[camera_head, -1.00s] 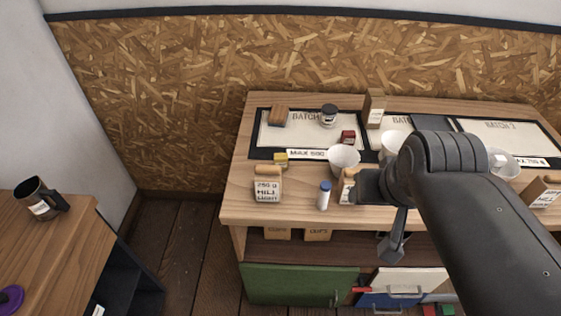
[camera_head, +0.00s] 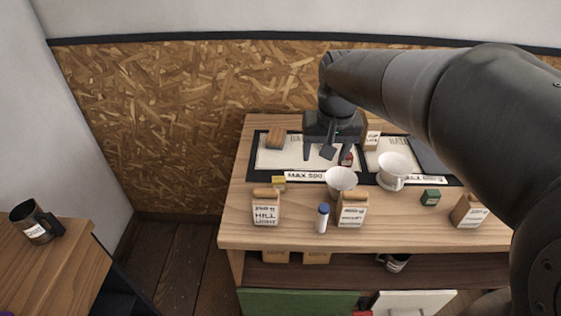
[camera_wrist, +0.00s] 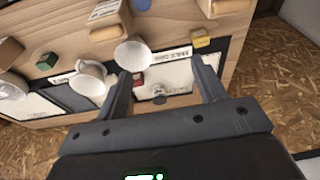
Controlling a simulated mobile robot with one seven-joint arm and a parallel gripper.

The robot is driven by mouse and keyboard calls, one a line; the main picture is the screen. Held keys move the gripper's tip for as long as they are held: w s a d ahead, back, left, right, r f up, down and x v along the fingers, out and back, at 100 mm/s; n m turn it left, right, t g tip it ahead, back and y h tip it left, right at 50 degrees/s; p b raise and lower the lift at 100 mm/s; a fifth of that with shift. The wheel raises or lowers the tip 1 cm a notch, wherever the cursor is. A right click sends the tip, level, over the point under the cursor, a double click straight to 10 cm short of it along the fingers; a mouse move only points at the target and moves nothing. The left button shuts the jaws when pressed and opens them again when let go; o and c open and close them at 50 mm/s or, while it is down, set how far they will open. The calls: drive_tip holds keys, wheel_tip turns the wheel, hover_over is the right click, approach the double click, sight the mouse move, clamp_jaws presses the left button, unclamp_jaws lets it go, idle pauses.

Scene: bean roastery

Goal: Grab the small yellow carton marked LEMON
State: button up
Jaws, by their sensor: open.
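The small yellow carton (camera_head: 279,182) stands on the wooden counter at the front edge of the left black-framed mat. It also shows in the wrist view (camera_wrist: 201,38), just beyond the tip of the right finger; its lettering is too small to read. My gripper (camera_head: 331,152) hangs above the left mat, behind and to the right of the carton in the head view. In the wrist view my gripper (camera_wrist: 161,75) has its two fingers wide apart with nothing held between them.
A white cup (camera_head: 341,179) and a small red box (camera_head: 347,157) are close to my gripper. A wooden block (camera_head: 276,138) lies on the mat. A labelled bag (camera_head: 266,208) and a blue-capped bottle (camera_head: 322,219) stand in front of the carton. A dark mug (camera_head: 36,222) is on the left table.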

drive_tip(key=w+a+f+g, duration=0.1)
drive_tip(key=w+a+f, duration=0.35)
drive_tip(key=w, duration=0.25)
drive_tip(key=g, duration=0.2)
hover_over(279, 177)
wheel_tip(279, 177, down, 6)
drive_tip(key=shift+w+f+n, duration=0.2)
drive_tip(key=shift+f+n, duration=0.1)
drive_tip(key=shift+f, duration=0.15)
wheel_tip(279, 177, down, 5)
drive_tip(key=shift+r, duration=0.2)
drive_tip(key=shift+s+f, duration=0.15)
drive_tip(key=shift+f, duration=1.35)
drive_tip(key=shift+s+f, duration=0.15)
drive_tip(key=shift+f, duration=1.35)
drive_tip(key=shift+c, duration=0.3)
drive_tip(key=c, duration=1)
drive_tip(key=shift+r, duration=0.1)
